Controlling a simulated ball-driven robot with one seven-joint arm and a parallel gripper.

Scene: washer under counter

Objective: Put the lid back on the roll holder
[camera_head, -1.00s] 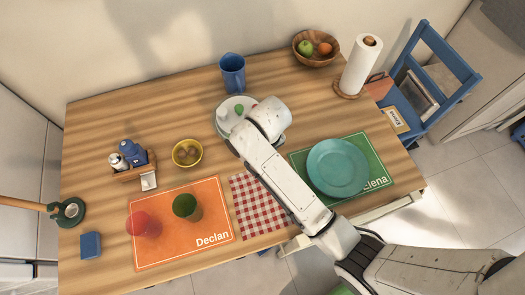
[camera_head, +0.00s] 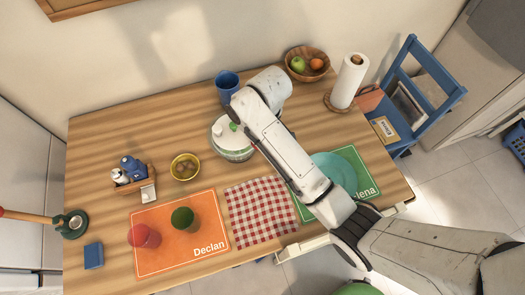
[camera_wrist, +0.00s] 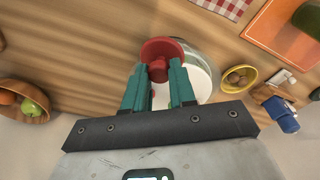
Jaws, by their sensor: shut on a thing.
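My gripper (camera_wrist: 157,84) has its teal fingers closed around the knob of a round red lid (camera_wrist: 162,47). The lid is tilted toward the wrist camera. In the head view my arm hides the fingers and the lid. A paper roll (camera_head: 348,83) stands upright on a round wooden holder (camera_head: 341,105) at the back right, apart from my gripper. A pale round dish (camera_head: 231,153) with a white top and a green bit lies left of my arm. In the wrist view this dish (camera_wrist: 205,82) is partly behind the lid and right finger.
A blue cup (camera_head: 227,84) and a fruit bowl (camera_head: 308,64) stand at the back. A yellow bowl (camera_head: 185,167) and a caddy (camera_head: 133,175) stand left. Red and green cups (camera_head: 183,220) stand on the orange mat. Bare wood lies between the fruit bowl and dish.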

